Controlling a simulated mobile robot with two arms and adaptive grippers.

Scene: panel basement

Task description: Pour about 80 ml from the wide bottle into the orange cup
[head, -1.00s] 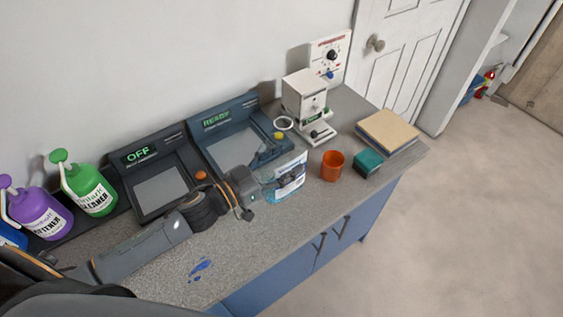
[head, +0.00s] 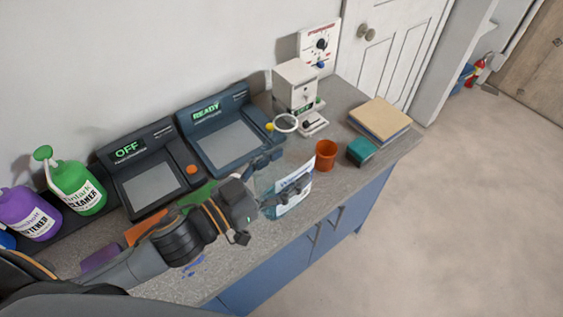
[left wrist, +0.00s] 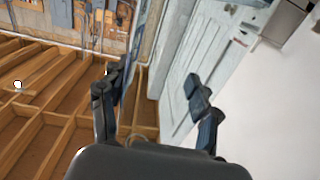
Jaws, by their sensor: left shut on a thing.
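The wide bottle (head: 294,193) is clear, with a white label and bluish contents low down. My left gripper (head: 285,174) is shut on it, with a finger on each side, and holds it at the counter's front edge. The bottle looks slightly tilted; whether it clears the counter I cannot tell. The orange cup (head: 326,156) stands upright and open just right of the bottle, apart from it. In the left wrist view, the left gripper's fingers (left wrist: 158,98) frame the space ahead, and the clear bottle is hard to make out. My right gripper is not seen.
A teal block (head: 361,151) and a stack of books (head: 380,119) lie right of the cup. A white device (head: 297,88) stands behind. Two dark panels (head: 219,135) line the wall, with green (head: 78,185) and purple (head: 32,214) cleaner bottles at left.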

